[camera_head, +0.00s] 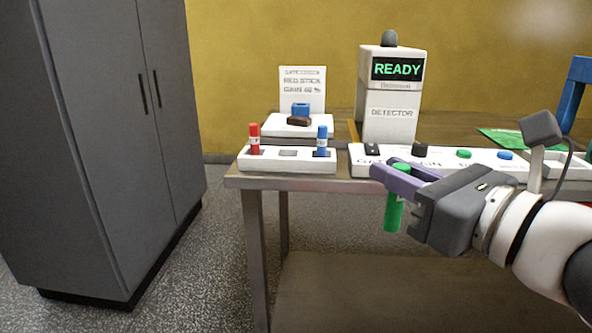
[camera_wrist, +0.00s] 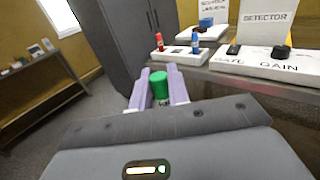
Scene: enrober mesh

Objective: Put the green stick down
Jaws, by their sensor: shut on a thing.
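The green stick (camera_head: 394,208) is held upright between the purple fingers of my gripper (camera_head: 392,172), in front of the table's front edge. In the wrist view the green stick's top (camera_wrist: 160,84) shows between the two fingers of my gripper (camera_wrist: 160,76). A white stick holder (camera_head: 287,166) stands on the table's left front corner. A red stick (camera_head: 254,139) stands in its left slot and a blue stick (camera_head: 322,141) in its right slot. The middle slot (camera_head: 288,153) looks empty. My gripper is to the right of the holder and nearer the camera.
The detector (camera_head: 391,110) shows READY. A control panel (camera_head: 483,157) with knobs and buttons lies before it, partly hidden by my gripper. A white stand with a sign (camera_head: 302,88) holds a blue and a brown block. A grey cabinet (camera_head: 120,140) stands left, with clear floor between.

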